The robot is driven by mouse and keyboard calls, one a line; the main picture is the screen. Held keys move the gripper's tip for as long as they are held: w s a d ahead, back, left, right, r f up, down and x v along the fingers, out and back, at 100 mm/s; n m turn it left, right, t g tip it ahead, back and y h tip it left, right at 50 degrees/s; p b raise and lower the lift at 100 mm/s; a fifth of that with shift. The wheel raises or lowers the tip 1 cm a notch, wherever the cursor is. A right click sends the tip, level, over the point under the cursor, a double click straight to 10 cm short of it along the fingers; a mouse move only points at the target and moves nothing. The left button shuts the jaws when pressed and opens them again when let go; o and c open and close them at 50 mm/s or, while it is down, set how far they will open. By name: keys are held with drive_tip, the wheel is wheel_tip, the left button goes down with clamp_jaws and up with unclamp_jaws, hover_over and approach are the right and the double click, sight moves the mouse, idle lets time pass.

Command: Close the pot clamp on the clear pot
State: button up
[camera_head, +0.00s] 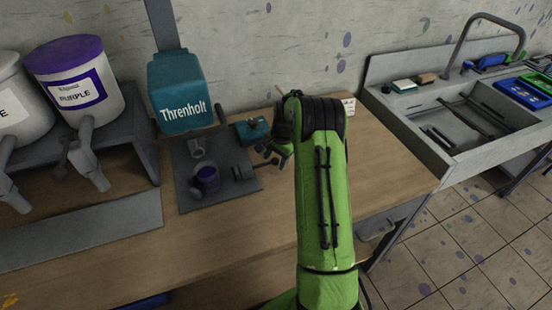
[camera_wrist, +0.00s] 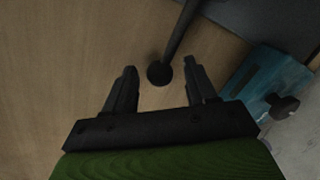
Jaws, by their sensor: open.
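The clear pot (camera_head: 207,182) holds something purple and stands on the dark base plate of the teal Threnholt machine (camera_head: 181,92). Dark clamp parts (camera_head: 243,172) sit on the plate just right of the pot; I cannot make out the clamp jaw clearly. In the wrist view, a dark rod with a round end knob (camera_wrist: 160,74) reaches down between the fingertips, apart from both. My gripper (camera_wrist: 158,68) is open and empty around it. In the head view my gripper (camera_head: 274,151) is right of the plate, partly hidden by my green arm. The pot is outside the wrist view.
A small teal block (camera_head: 252,131) with a dark knob stands behind the clamp, near the wall; it also shows in the wrist view (camera_wrist: 262,82). Paint dispensers (camera_head: 77,85) stand at left, a sink (camera_head: 455,120) at right. The wooden bench front (camera_head: 240,230) is clear.

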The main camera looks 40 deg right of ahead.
clamp_jaws()
drive_tip(key=shift+w+a, duration=0.2)
drive_tip(key=shift+a, duration=0.65)
drive_tip(key=shift+w+a, duration=0.25)
drive_tip(key=shift+a, duration=0.6)
drive_tip(key=shift+w+a, duration=0.2)
drive_tip(key=shift+a, duration=0.65)
unclamp_jaws()
drive_tip(key=shift+d, duration=0.1)
wheel_tip(320, 180, up, 16)
drive_tip(key=s+d+p, duration=0.1)
drive_tip(key=s, duration=0.2)
drive_tip(key=shift+f+p, duration=0.2)
drive_tip(key=shift+p, duration=0.15)
drive_tip(key=shift+f, duration=0.15)
